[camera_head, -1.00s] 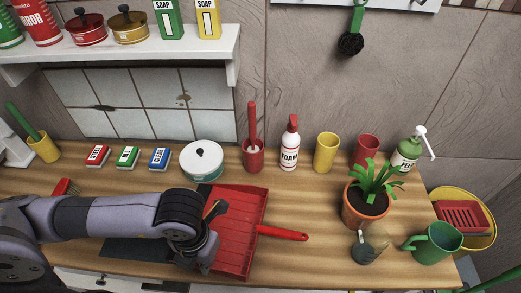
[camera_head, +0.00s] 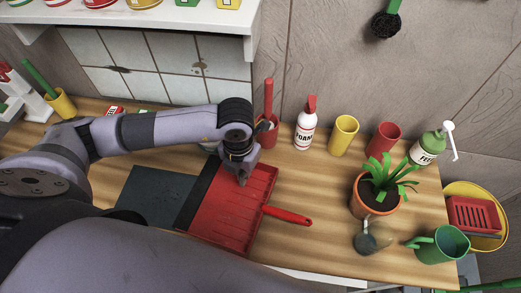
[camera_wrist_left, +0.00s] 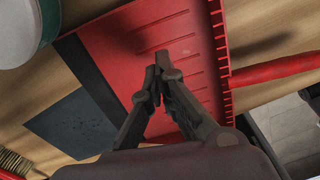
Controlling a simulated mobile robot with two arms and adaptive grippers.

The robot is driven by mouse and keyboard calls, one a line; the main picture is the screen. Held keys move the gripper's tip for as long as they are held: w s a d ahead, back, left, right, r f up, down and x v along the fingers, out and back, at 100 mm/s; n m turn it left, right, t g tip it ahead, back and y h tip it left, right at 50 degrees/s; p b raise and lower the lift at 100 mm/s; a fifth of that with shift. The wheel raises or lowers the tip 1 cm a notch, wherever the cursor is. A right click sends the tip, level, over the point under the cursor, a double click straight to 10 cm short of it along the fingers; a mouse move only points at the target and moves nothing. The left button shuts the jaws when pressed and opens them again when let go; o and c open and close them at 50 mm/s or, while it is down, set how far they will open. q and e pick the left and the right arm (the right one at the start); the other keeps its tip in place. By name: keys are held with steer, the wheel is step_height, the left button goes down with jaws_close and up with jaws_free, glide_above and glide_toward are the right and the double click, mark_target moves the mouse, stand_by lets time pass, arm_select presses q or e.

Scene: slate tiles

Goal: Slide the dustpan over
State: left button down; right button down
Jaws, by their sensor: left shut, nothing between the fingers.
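The red dustpan (camera_head: 225,222) lies on the wooden counter with its red handle (camera_head: 288,215) pointing right. Its black lip is on the left, beside a dark flat mat (camera_head: 155,196). My left gripper (camera_head: 243,180) is shut and empty, with its fingertips over or in the pan near its far right part. In the left wrist view the shut fingertips (camera_wrist_left: 160,68) show over the ribbed red pan (camera_wrist_left: 130,40); I cannot tell whether they touch it. My right gripper is not in view.
Behind the pan stand a red holder with a brush (camera_head: 268,112), a foam bottle (camera_head: 306,125) and a yellow cup (camera_head: 343,135).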

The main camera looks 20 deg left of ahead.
arm_select(q)
steer(key=w+p, duration=0.1)
steer(key=w, duration=0.6)
steer(key=w+p, duration=0.1)
steer(key=w, duration=0.3)
steer(key=shift+d+r+p, duration=0.15)
steer(key=shift+d+p, duration=0.15)
steer(key=shift+d, duration=0.05)
step_height(320, 180, down, 5)
steer(key=shift+r+p, duration=0.1)
steer(key=shift+p, duration=0.45)
steer(key=shift+s+p, duration=0.2)
steer(key=shift+p, duration=0.1)
steer(key=shift+s+a+f, duration=0.1)
steer(key=shift+s+f, duration=0.1)
steer(key=shift+s, duration=0.15)
steer(key=shift+f, duration=0.1)
